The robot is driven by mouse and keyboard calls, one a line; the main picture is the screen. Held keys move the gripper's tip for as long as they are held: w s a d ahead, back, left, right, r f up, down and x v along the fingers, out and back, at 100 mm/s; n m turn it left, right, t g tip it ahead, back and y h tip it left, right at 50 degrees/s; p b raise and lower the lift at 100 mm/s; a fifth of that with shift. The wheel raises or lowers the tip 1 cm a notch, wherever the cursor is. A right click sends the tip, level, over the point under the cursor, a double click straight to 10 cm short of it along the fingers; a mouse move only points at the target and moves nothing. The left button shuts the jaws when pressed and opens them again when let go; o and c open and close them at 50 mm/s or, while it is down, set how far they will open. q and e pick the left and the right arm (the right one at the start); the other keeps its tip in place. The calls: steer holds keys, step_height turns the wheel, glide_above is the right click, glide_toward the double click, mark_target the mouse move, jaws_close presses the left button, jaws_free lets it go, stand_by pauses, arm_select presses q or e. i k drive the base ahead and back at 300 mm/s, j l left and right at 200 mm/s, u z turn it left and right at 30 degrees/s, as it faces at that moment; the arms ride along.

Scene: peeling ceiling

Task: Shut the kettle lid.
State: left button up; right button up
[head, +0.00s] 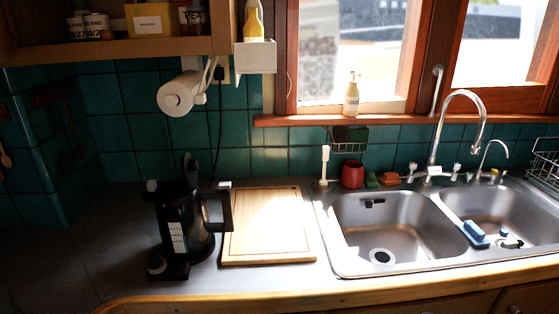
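A black kettle (202,236) stands on the dark counter left of the sink, with its handle toward the right. Its lid (189,169) appears to stand raised and tilted up above the body, so the kettle looks open at the top. A pale strip with markings runs down its front left side. The inside of the kettle cannot be seen. Neither of my grippers is in the head view.
A wooden cutting board (268,244) lies just right of the kettle. A double steel sink (390,225) with a tall tap (467,98) is further right. A shelf (120,52) and paper roll (178,96) hang above. The counter left of the kettle is clear.

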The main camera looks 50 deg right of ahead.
mark_target(190, 167)
steer(key=z, duration=0.9)
steer(key=i, duration=0.05)
